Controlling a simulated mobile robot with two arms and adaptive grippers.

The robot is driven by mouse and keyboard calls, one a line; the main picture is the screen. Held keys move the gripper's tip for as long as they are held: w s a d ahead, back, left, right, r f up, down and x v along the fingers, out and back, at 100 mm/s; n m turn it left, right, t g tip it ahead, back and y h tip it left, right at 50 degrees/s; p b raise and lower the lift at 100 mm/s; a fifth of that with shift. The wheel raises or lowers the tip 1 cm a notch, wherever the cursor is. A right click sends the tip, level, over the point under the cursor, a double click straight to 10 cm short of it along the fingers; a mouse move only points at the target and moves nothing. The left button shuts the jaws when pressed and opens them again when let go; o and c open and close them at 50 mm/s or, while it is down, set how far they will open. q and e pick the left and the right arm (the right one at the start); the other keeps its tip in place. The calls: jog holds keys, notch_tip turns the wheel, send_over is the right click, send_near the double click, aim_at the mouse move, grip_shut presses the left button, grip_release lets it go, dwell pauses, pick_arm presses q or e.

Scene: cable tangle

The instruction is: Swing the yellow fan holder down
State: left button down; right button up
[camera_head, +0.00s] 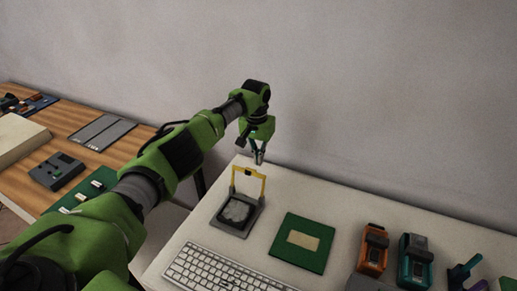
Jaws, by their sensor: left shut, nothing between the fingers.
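The yellow fan holder (248,172) is a thin yellow frame that stands upright at the back of a dark grey fan unit (238,211) on the white table. My left gripper (259,159) is above and just behind the holder's top right corner, pointing down. Its fingers are shut with nothing between them. I cannot tell whether the fingertips touch the holder. My right gripper is not in view.
A green board (303,243) with a beige patch lies right of the fan unit, and a keyboard (215,270) lies in front. Orange (372,250) and teal (414,262) devices stand further right. A wooden table (103,158) is on the left. A wall rises behind.

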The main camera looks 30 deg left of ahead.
pick_arm(q)
jog(key=shift+s+r+p, duration=0.3)
jog(key=shift+s+p, duration=0.3)
jog(key=shift+s, duration=0.35)
jog(key=shift+s+r+p, duration=0.25)
jog(key=shift+s+p, duration=0.3)
jog(key=shift+s, duration=0.35)
